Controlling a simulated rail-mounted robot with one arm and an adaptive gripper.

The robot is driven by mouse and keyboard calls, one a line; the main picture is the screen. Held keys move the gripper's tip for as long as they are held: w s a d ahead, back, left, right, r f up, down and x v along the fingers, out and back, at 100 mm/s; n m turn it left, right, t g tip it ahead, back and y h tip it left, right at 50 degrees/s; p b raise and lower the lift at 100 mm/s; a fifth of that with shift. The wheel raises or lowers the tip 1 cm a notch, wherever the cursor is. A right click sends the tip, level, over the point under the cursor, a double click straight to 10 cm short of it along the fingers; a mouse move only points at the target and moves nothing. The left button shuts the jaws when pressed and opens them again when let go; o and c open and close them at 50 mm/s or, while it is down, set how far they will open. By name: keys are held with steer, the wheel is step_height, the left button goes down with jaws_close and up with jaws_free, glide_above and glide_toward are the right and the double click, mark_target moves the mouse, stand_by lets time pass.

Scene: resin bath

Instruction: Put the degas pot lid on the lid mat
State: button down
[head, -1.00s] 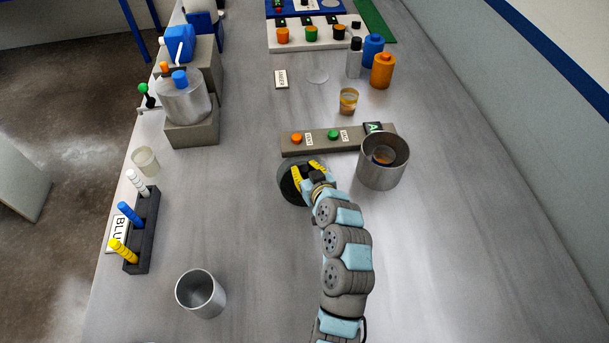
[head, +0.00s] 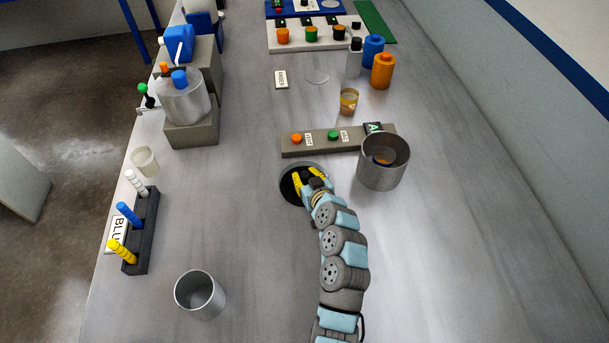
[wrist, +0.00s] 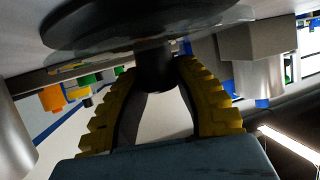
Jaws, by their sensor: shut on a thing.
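The lid is a clear disc (wrist: 215,24) with a black knob (wrist: 155,70), seen in the wrist view. My gripper (head: 311,178) is shut on this knob; its yellow fingers also show in the wrist view (wrist: 158,82). The lid mat is a dark round disc (head: 289,187), directly beyond the lid, and it also shows in the wrist view (wrist: 75,22). The lid overlaps the mat, close to it; I cannot tell whether they touch. My fingers hide part of both in the head view. The open steel pot (head: 382,178) stands right of my gripper with an amber cup inside.
A grey button bar (head: 318,142) lies just behind the mat. An empty steel cup (head: 200,295) stands at front left, and a dark rack (head: 144,230) with coloured pieces stands left. An amber cup (head: 348,102) stands beyond the bar. The bench right of my arm is clear.

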steer(key=shift+f, duration=0.15)
steer(key=c, duration=0.9)
jaws_free()
steer(key=shift+r, duration=0.25)
steer(key=v, duration=1)
steer(key=shift+s+d, duration=0.25)
steer(key=shift+s, duration=0.1)
steer(key=shift+s+d+r, duration=0.15)
steer(key=shift+s+r, duration=0.15)
steer(key=shift+s, duration=0.25)
